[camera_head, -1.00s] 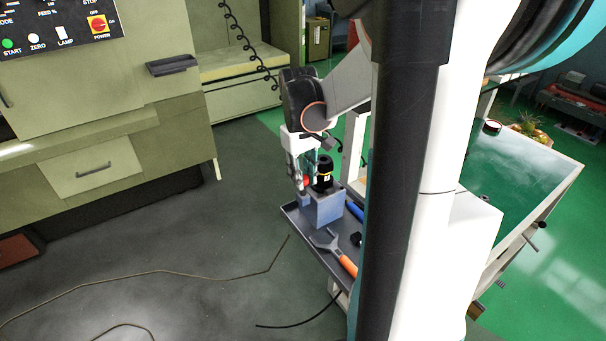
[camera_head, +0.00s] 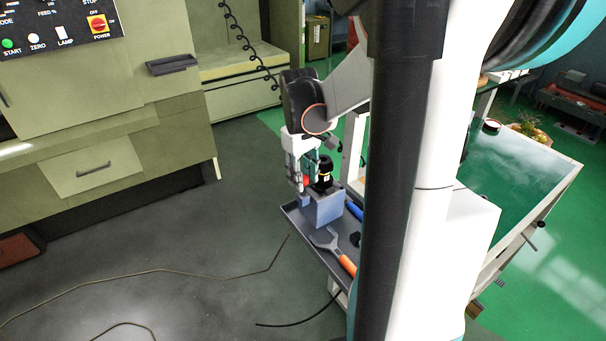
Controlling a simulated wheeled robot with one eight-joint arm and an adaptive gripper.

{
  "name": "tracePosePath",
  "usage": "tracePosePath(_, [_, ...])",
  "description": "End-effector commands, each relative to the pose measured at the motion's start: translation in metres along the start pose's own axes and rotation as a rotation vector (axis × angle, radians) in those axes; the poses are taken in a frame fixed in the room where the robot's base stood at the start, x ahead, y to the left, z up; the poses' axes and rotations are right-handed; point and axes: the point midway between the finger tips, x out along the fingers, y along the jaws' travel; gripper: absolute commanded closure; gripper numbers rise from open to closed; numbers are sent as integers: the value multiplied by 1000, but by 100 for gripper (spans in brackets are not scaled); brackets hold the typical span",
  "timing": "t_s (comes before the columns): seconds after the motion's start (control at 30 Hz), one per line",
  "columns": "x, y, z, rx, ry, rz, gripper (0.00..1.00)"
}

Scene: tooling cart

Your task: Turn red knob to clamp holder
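The black tool holder with a yellow band (camera_head: 324,172) stands upright in the grey-blue fixture block (camera_head: 326,208) on the cart tray. The red knob (camera_head: 306,182) shows as a small red patch at the left side of the block, partly hidden by the fingers. My gripper (camera_head: 301,186) points down at the knob, its fingers in front of and around that spot. From this distance I cannot tell whether the fingers touch the knob or how far they are closed.
The grey cart tray (camera_head: 293,213) also holds a wrench with an orange handle (camera_head: 334,246) and a blue-handled tool (camera_head: 354,209). A green-topped table (camera_head: 520,180) stands at the right. The machine cabinet (camera_head: 95,120) is at the left. A thin cable lies on the open floor.

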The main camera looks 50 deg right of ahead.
Motion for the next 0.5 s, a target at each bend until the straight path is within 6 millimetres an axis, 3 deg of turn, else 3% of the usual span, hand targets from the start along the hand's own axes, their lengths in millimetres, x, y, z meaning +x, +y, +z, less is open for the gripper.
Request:
tracePosePath(0.23, [-14, 0, 0, 0, 0, 0, 67])
tracePosePath(0.5, [-65, 0, 0, 0, 0, 0, 67])
